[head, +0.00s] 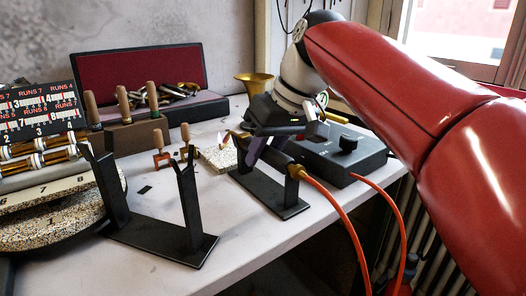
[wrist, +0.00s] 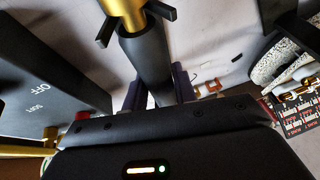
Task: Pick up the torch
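The torch has a dark handle and a brass end (head: 294,171) with an orange hose. It lies across a black two-post stand (head: 270,198) in the head view, with a small flame at its tip. In the wrist view, the torch (wrist: 147,58) runs down from the top, brass end uppermost. My gripper (head: 262,150) is over the torch's middle, fingers pointing down. In the wrist view my gripper (wrist: 160,92) has its fingers apart, one on each side of the handle, with a pale gap by the left finger. The head view partly hides the handle behind my gripper.
A dark control box (head: 340,153) stands close to the right of the torch stand. An empty black stand (head: 160,238) is at front left, beside a round speckled turntable (head: 60,222). An open red-lined case (head: 140,75) and brass bell (head: 253,84) are behind.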

